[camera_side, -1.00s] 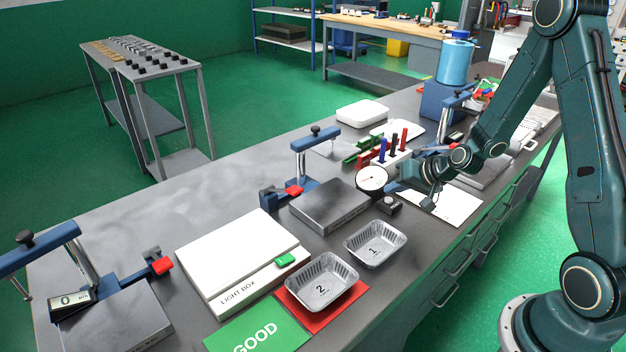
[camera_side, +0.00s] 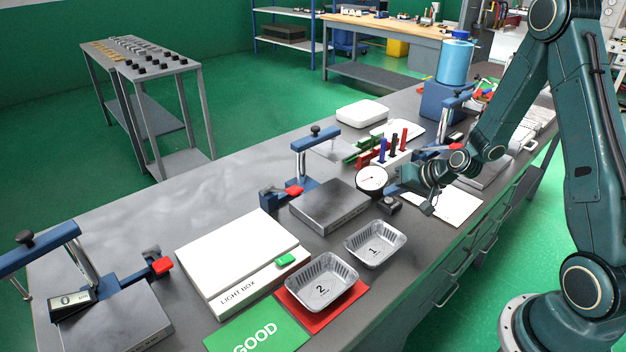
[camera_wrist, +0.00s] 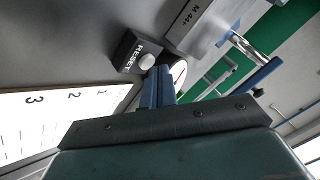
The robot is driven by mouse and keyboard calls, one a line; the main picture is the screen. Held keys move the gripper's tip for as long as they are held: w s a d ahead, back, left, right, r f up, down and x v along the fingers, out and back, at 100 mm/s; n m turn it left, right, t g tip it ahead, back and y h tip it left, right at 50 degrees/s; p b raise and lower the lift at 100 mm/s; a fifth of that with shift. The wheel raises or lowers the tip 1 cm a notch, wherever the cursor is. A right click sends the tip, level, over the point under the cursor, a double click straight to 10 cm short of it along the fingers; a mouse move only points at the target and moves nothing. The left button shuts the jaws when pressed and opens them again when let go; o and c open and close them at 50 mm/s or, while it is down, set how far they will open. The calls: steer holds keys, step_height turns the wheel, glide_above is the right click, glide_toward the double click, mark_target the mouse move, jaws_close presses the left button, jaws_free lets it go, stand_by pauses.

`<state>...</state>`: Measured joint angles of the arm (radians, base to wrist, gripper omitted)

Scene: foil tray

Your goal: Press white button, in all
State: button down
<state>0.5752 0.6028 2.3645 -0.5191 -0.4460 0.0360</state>
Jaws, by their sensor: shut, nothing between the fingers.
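The white button (camera_wrist: 146,62) sits on a small black box marked RESET (camera_wrist: 128,50) in the wrist view. In the side view the black box (camera_side: 389,206) stands on the bench in front of the round dial gauge, and its button is too small to make out clearly. My gripper (camera_wrist: 160,72) is shut and empty, its blue fingers together. In the wrist view the fingertips appear just right of the button; I cannot see contact. In the side view my gripper (camera_side: 428,209) is to the right of the box, apart from it.
The dial gauge (camera_side: 372,180) and a grey metal block (camera_side: 329,207) stand close by on the left. Foil trays 1 (camera_side: 375,258) and 2 (camera_side: 347,283) are nearer the front. A white paper with numbers (camera_wrist: 60,118) lies beside the box. Colored pins (camera_side: 393,143) stand behind.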

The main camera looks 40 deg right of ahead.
steer(key=shift+f, duration=0.4)
stand_by(0.5)
steer(key=shift+r, duration=0.85)
stand_by(0.4)
steer(key=shift+r, duration=2.5)
